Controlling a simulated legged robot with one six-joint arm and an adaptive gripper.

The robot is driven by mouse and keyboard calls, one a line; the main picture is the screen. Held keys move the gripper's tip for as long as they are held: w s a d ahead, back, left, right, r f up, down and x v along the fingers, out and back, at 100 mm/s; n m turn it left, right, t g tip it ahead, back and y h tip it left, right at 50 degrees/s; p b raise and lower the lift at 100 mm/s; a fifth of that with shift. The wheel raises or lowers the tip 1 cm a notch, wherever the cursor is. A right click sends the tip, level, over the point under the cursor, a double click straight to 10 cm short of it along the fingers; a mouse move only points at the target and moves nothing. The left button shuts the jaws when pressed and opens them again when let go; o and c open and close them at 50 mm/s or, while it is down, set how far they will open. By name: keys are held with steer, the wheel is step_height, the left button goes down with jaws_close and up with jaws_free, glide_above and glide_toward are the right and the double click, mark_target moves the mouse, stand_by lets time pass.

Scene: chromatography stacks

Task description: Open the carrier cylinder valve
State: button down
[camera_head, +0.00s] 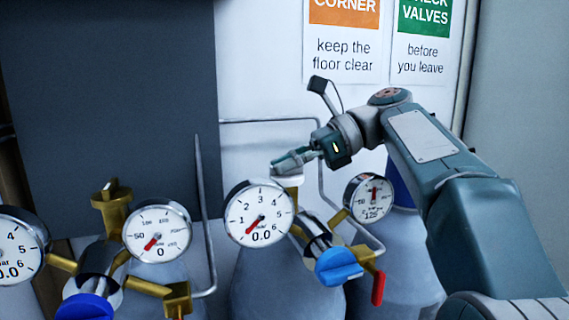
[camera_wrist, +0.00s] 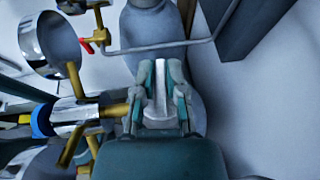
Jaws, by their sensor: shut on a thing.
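The cylinder valve (camera_head: 288,180) is a pale metal top on the grey middle cylinder (camera_head: 268,285) in the head view. My gripper (camera_head: 291,158) reaches in from the right and is shut on this valve. In the wrist view, my gripper (camera_wrist: 160,88) has its two fingers either side of a pale metal piece (camera_wrist: 159,98), the valve. The regulator beside it has a large gauge (camera_head: 260,213) reading 0.0 and a smaller gauge (camera_head: 369,198) reading 125. No label naming the carrier cylinder is visible.
The regulator has a blue knob (camera_head: 338,266) and a red lever (camera_head: 378,288) close below my arm. A left regulator has a brass valve (camera_head: 112,206) and a gauge (camera_head: 157,231) at 0. Grey pipes run behind. A dark panel (camera_head: 110,90) stands at the back left.

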steer(key=shift+w+f, duration=0.1)
steer(key=c, duration=0.7)
jaws_free()
steer(key=shift+d, duration=0.1)
